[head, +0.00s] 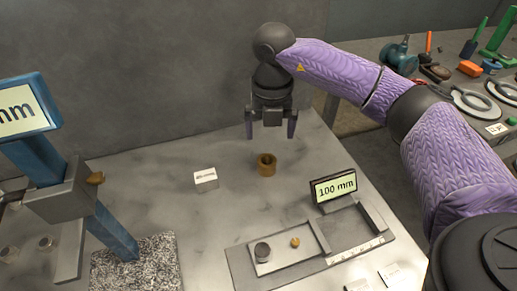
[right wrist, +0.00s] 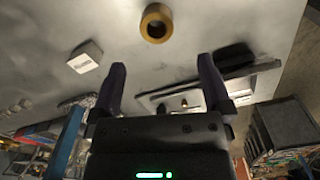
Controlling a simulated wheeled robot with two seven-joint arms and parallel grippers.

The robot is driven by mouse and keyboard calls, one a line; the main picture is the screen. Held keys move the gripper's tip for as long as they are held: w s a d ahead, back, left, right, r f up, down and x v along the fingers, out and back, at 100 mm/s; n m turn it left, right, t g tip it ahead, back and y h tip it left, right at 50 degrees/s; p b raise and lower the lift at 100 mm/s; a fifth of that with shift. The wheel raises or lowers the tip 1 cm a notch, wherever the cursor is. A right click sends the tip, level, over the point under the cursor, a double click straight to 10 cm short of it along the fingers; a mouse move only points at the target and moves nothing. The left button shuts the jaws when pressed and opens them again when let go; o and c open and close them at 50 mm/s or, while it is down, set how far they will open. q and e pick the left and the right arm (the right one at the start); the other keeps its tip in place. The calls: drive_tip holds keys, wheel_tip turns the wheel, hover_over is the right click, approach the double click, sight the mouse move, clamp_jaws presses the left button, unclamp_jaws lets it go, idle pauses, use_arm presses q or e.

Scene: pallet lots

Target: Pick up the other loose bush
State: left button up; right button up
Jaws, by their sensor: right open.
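A bronze-brown bush (head: 266,170) stands upright on the grey table, its round opening facing up. It also shows in the right wrist view (right wrist: 156,11), beyond the fingertips near the top edge. My right gripper (head: 270,130) is open and empty, with its fingers pointing down, behind the bush in the head view and apart from it. In the right wrist view the two fingers (right wrist: 161,68) are spread wide with nothing between them. A smaller gold piece (head: 295,242) sits in the grey tray-like fixture (head: 240,269). My left gripper is not in view.
A small white labelled block (head: 205,179) stands left of the bush. A display reading 100 mm (head: 333,187) stands at the fixture. A dark round piece (head: 262,252) lies in it. A blue stand (head: 40,160) with a screen is at left. The table around the bush is clear.

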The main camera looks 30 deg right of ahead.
sight(267, 160)
drive_tip(key=f, duration=0.1)
drive_tip(key=f+b, duration=0.1)
drive_tip(key=f, duration=0.1)
drive_tip(key=f+b, duration=0.1)
drive_tip(key=f, duration=0.1)
drive_tip(key=shift+s+a, duration=0.1)
drive_tip(key=shift+s, duration=0.15)
drive_tip(key=f, duration=0.1)
drive_tip(key=f+b, duration=0.1)
drive_tip(key=f, duration=0.1)
drive_tip(key=f+b, duration=0.1)
drive_tip(key=shift+w+a+f, duration=0.15)
drive_tip(key=shift+w+f, duration=0.1)
drive_tip(key=shift+f, duration=0.15)
drive_tip(key=shift+r, duration=0.2)
drive_tip(key=shift+c, duration=1.6)
drive_tip(key=c, duration=0.9)
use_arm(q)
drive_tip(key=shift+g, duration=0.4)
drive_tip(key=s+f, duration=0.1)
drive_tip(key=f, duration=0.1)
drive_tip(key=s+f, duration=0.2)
use_arm(e)
clamp_jaws()
